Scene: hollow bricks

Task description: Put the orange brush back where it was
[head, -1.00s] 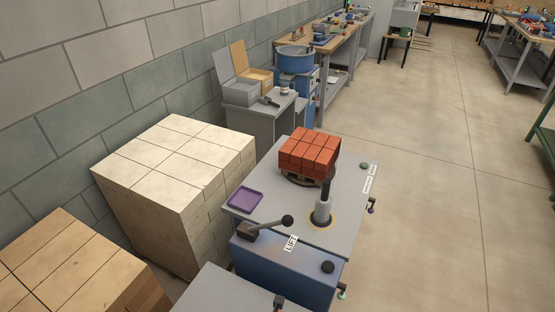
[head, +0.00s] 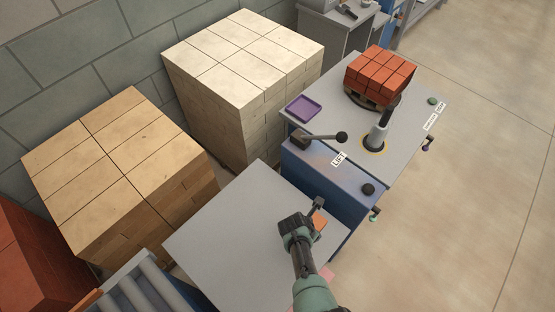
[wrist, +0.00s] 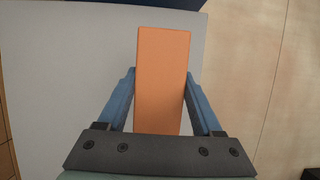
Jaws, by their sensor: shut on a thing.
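The orange brush shows in the wrist view (wrist: 162,80) as a plain orange block between my two blue fingers; no bristles can be seen. My gripper (wrist: 160,98) is shut on it. In the head view my gripper (head: 316,212) is over the right part of the near grey tabletop (head: 235,235), and a small orange patch of the brush (head: 319,221) shows beside it. I cannot tell whether the brush touches the tabletop.
The blue lift unit (head: 330,180) with a black-knobbed lever (head: 325,137) stands just beyond. Pale brick stacks (head: 240,60) stand left.

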